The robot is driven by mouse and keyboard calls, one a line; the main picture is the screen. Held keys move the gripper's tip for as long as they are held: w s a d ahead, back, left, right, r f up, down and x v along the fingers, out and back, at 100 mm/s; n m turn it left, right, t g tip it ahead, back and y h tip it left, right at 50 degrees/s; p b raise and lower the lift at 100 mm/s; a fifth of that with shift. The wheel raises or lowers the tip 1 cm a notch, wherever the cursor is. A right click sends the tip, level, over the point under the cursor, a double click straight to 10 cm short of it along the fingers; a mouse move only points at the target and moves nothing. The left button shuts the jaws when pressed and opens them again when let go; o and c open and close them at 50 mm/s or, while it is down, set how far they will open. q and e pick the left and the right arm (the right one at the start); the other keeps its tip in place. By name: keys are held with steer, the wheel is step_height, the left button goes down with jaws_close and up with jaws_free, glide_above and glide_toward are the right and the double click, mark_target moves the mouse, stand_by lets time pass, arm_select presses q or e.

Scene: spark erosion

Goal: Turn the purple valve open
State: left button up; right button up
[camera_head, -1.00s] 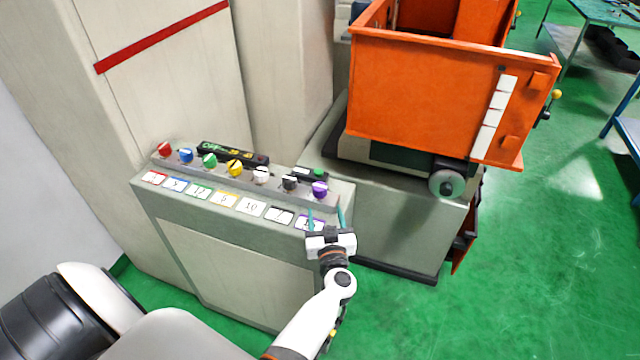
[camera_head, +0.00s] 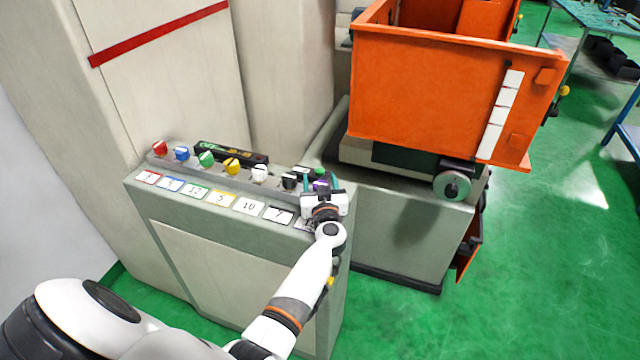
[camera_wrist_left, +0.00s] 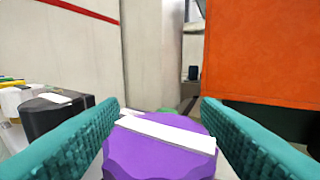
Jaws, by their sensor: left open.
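The purple valve (camera_head: 320,185) is the last knob at the right end of the row on the grey panel. It is mostly hidden behind my left gripper (camera_head: 321,186) in the head view. In the left wrist view the purple valve (camera_wrist_left: 165,155) is large and close, with a white bar across its top that slopes slightly down to the right. The two teal fingers of my left gripper (camera_wrist_left: 160,125) are apart, one on each side of the valve. I cannot tell whether they touch it. My right gripper is not in view.
A black knob (camera_head: 289,181) stands just left of the purple valve. White, yellow (camera_head: 231,167), green, blue and red knobs continue the row, with number cards in front. An orange tank (camera_head: 440,95) stands behind to the right. Green floor (camera_head: 540,270) is free at right.

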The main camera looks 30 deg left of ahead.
arm_select(q)
steer(key=shift+c, duration=0.2)
steer(key=c, duration=1)
steer(key=shift+o, duration=0.2)
